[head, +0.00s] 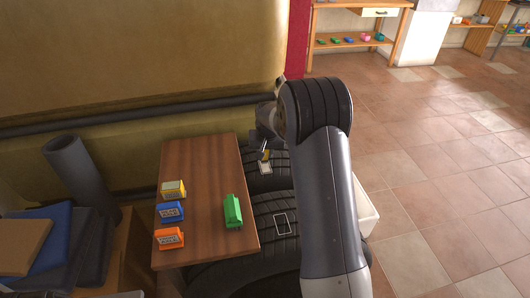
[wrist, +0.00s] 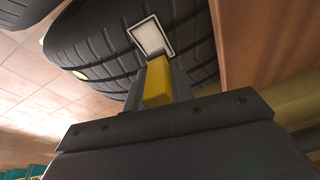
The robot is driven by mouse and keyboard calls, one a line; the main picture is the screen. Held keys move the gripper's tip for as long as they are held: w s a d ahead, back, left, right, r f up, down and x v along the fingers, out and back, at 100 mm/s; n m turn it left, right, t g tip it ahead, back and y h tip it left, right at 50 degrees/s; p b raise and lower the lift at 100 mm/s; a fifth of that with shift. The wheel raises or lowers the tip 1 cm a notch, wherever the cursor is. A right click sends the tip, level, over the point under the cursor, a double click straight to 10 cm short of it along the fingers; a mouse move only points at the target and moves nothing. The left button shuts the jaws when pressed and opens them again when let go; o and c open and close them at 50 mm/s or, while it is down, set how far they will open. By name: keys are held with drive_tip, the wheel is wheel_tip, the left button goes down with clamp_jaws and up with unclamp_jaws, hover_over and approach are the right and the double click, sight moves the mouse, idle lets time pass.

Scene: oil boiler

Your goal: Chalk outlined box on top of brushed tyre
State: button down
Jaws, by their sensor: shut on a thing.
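My gripper (head: 264,152) is shut on a yellow block (wrist: 158,85), which shows between the fingers in the wrist view. In the head view it is just above the far black tyre (head: 253,183), mostly behind my arm. That tyre bears a pale filled rectangle with an outline (head: 265,168), also seen right beyond the block in the wrist view (wrist: 150,37). Whether the block touches the tyre I cannot tell. Which of the two is brushed is not clear.
A wooden table (head: 200,165) left of the tyres holds yellow (head: 172,189), blue (head: 170,212) and orange (head: 169,239) boxes and a green item (head: 233,211). A white bin (head: 366,210) stands right of my arm. A grey tube (head: 80,170) leans far left. Tiled floor at right is clear.

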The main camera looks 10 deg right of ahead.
drive_tip(key=shift+r+p, duration=2)
drive_tip(key=shift+r, duration=1.4)
